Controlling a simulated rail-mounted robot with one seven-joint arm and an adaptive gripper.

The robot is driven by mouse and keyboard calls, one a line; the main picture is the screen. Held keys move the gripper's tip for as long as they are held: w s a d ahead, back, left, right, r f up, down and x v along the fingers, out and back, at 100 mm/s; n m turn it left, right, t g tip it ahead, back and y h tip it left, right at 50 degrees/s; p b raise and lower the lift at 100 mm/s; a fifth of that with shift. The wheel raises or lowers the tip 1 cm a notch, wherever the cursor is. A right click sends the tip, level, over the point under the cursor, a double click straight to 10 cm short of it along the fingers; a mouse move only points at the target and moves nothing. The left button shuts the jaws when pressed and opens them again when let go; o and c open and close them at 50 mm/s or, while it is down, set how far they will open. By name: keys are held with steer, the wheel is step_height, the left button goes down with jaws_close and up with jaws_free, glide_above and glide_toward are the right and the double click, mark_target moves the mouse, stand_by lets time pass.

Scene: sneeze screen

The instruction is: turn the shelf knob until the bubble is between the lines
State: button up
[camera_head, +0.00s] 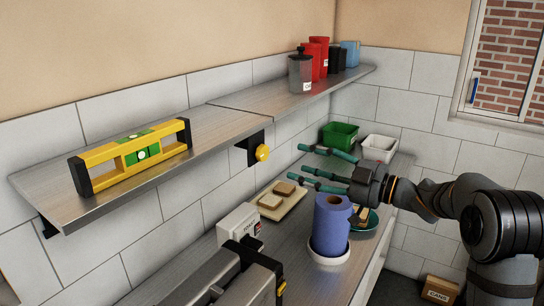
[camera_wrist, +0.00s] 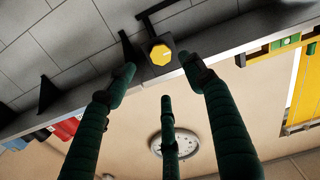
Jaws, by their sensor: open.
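The yellow shelf knob (camera_head: 262,153) sits on a black bracket under the metal shelf (camera_head: 215,128); it also shows in the wrist view (camera_wrist: 160,54). A yellow spirit level (camera_head: 105,153) with black ends stands on the shelf's left part; part of it shows at the wrist view's right edge (camera_wrist: 299,88). Its green vial (camera_head: 142,154) is too small to read the bubble against the lines. My gripper (camera_head: 292,169), with three dark green fingers, is open and empty to the right of the knob. In the wrist view the knob appears beyond and between two fingertips, apart from them.
Below are a blue paper roll (camera_head: 330,222), a board with bread (camera_head: 278,200), a white toaster-like box (camera_head: 240,226), and green (camera_head: 340,134) and white (camera_head: 380,148) bins. Canisters (camera_head: 300,72) stand on the right shelf. The space between knob and fingers looks clear.

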mark_target(265, 154)
steer(key=p+x, duration=0.3)
steer(key=x, duration=0.6)
steer(key=shift+r+p, duration=0.1)
steer(key=shift+p, duration=0.2)
steer(key=shift+w+a, duration=0.35)
steer(key=shift+a, duration=0.25)
steer(key=shift+c, duration=0.9)
